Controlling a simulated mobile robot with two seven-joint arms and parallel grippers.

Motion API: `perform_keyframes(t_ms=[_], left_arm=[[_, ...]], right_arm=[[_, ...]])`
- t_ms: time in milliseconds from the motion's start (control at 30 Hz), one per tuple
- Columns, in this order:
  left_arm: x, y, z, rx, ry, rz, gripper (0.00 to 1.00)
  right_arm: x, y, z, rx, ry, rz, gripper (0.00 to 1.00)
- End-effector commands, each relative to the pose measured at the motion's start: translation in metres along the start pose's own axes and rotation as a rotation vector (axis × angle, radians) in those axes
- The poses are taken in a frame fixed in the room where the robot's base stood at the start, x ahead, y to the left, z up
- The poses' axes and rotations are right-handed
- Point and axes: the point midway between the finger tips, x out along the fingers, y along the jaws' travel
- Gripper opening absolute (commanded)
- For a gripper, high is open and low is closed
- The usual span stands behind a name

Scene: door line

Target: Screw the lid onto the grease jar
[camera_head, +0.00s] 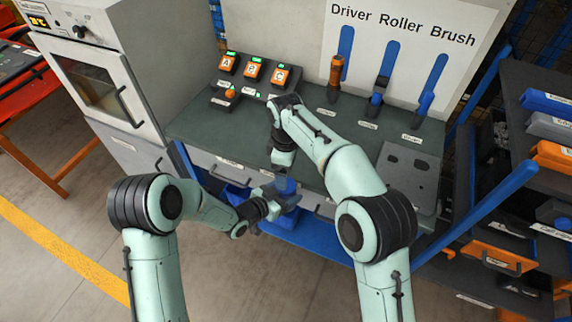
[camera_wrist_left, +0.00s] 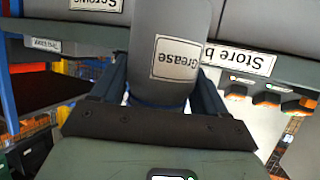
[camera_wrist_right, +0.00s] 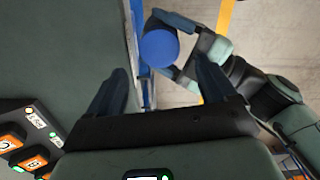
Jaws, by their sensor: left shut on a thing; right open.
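The grease jar (camera_wrist_left: 178,40) is a grey cylinder with a white "Grease" label. My left gripper (camera_head: 284,198) is shut around it and holds it in front of the bench. The blue lid (camera_wrist_right: 159,48) shows as a round disc on top of the jar in the right wrist view; it also shows in the head view (camera_head: 285,185). I cannot tell how tightly it sits. My right gripper (camera_wrist_right: 163,88) is open and points down from above, with the lid beyond and roughly between its fingertips. The fingers look apart from the lid.
The dark green bench top (camera_head: 320,135) is behind the grippers, with drawers below its front edge. Orange button boxes (camera_head: 253,72) stand at its back. A grey oven-like cabinet (camera_head: 100,85) is at the left. A bin rack (camera_head: 540,180) stands at the right.

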Motion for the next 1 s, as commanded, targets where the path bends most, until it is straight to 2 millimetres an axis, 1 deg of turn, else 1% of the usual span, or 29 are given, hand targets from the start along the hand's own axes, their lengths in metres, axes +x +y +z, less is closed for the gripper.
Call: perform_keyframes(t_ms=[33,100,300,400,500,600,700,1000], left_arm=[[0.0,0.0,-0.001,0.001,0.003,0.0,0.0],[0.0,0.0,-0.001,0.001,0.003,0.0,0.0],[0.0,0.0,-0.001,0.001,0.003,0.0,0.0],[0.0,0.0,-0.001,0.001,0.003,0.0,0.0],[0.0,0.0,-0.001,0.001,0.003,0.0,0.0],[0.0,0.0,-0.001,0.001,0.003,0.0,0.0],[0.0,0.0,-0.001,0.001,0.003,0.0,0.0],[0.0,0.0,-0.001,0.001,0.003,0.0,0.0]], right_arm=[[-0.002,0.0,0.0,-0.103,0.0,0.001,0.84],[-0.003,0.0,0.0,-0.254,0.001,0.001,0.84],[-0.008,0.001,0.0,-0.658,0.0,0.001,0.84],[-0.01,0.001,0.0,-0.811,0.0,0.001,0.84],[-0.011,0.001,0.0,-0.921,0.001,0.001,0.84],[-0.012,0.001,0.0,-0.986,0.001,0.002,0.84],[-0.012,0.001,0.0,-1.013,0.001,0.001,0.84],[-0.012,0.001,0.0,-1.016,0.001,0.001,0.84]])
